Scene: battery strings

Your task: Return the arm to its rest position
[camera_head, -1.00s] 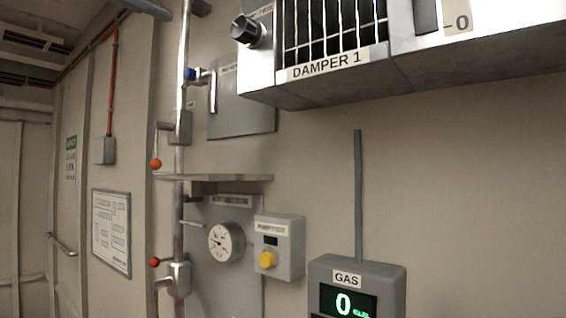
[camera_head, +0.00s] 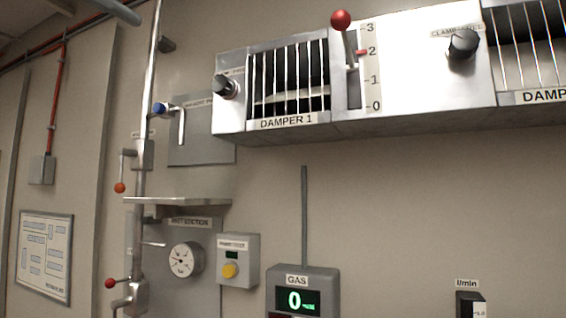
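Neither of my grippers nor any part of my arms shows in the head view. The damper 1 unit (camera_head: 290,122) hangs on the wall at the upper middle. Its lever with a red knob (camera_head: 341,20) stands beside a scale marked 0 to 3, with a red marker near 2. A black clamp knob (camera_head: 226,86) sits at its left end and another black knob (camera_head: 463,43) at its right.
A vertical pipe (camera_head: 148,90) carries a blue-handled valve (camera_head: 160,109) and levers with orange (camera_head: 120,188) and red (camera_head: 111,283) balls. A shelf (camera_head: 178,202) juts out above a gauge (camera_head: 185,260). A yellow button box (camera_head: 238,262) and gas display (camera_head: 302,298) are below.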

